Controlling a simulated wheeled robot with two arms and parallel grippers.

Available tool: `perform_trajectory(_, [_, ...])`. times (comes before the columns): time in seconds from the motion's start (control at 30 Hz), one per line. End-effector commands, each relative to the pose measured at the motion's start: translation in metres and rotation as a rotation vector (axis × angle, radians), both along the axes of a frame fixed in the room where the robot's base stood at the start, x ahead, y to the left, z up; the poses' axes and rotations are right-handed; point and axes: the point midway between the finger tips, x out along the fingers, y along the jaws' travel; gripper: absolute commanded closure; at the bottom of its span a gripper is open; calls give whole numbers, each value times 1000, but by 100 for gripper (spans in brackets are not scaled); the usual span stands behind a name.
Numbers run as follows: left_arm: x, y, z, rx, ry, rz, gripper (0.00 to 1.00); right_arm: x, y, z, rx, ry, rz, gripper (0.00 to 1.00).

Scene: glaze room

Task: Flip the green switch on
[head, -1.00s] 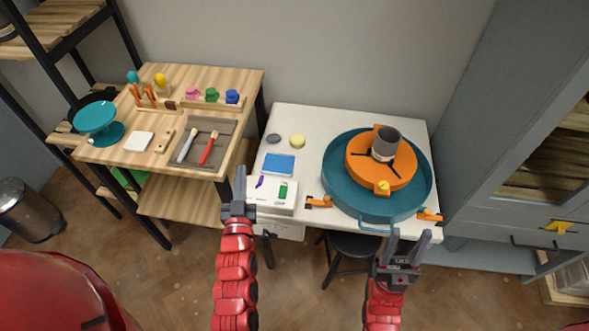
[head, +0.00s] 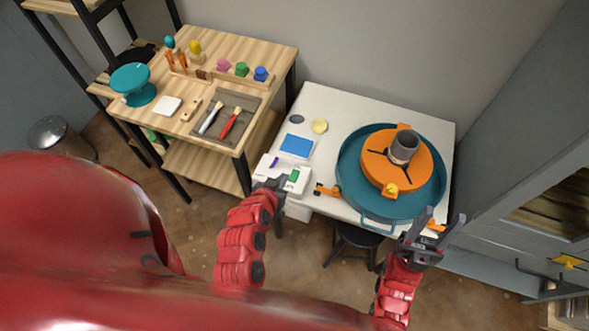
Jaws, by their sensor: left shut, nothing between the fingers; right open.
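The green switch (head: 294,174) sits on a low white switch box (head: 303,187) at the front left corner of the white table. A smaller purple switch (head: 273,162) is on the same box, to the left and further back. My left gripper (head: 281,179) is shut and empty at the front of the box, just left of the green switch. It covers part of the box; I cannot tell whether it touches it. The green switch's position is too small to read. My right gripper (head: 440,216) is open and empty by the table's front right edge.
A teal basin (head: 350,190) with an orange wheel head (head: 375,170) and a grey cup (head: 404,147) fills the table's right side. A wooden workbench (head: 235,55) stands left.

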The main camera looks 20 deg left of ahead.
Motion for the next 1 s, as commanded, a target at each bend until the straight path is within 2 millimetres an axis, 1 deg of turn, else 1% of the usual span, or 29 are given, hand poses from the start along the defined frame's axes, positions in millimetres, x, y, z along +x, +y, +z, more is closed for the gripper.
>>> perform_trajectory(0.07, [1, 0, -1, 0, -1, 0, 100, 0, 0, -2, 0, 0, 0, 50])
perform_trajectory(0.17, [6, 0, -7, -1, -4, 1, 100, 0, 0, -11, 0, 0, 0, 50])
perform_trajectory(0.27, [16, 0, -15, 0, -8, 1, 100, 0, 0, -27, 0, 0, 0, 50])
perform_trajectory(0.47, [41, -2, -37, 0, -8, 0, 100, 0, 0, -66, 0, 0, 0, 50])
perform_trajectory(0.5, [45, -2, -37, -1, -6, 1, 100, 0, 0, -67, 0, 0, 0, 50])
perform_trajectory(0.53, [49, -1, -35, -2, -1, 3, 100, 0, 0, -58, 0, 1, 0, 50])
perform_trajectory(0.57, [54, -1, -37, -1, -1, 3, 100, 0, 0, -56, 0, 0, 0, 50])
perform_trajectory(0.63, [64, -1, -44, -1, -3, 4, 100, 0, 0, -55, 0, 0, 0, 50])
perform_trajectory(0.8, [84, -2, -59, 0, -1, 4, 100, 0, 0, -49, 0, 0, 0, 50])
perform_trajectory(0.9, [83, -2, -76, 0, 4, 1, 100, 0, 0, -45, 0, 0, 0, 50])
perform_trajectory(1.0, [86, -2, -85, 0, 0, 2, 100, 0, 0, -43, 0, 0, 0, 50])
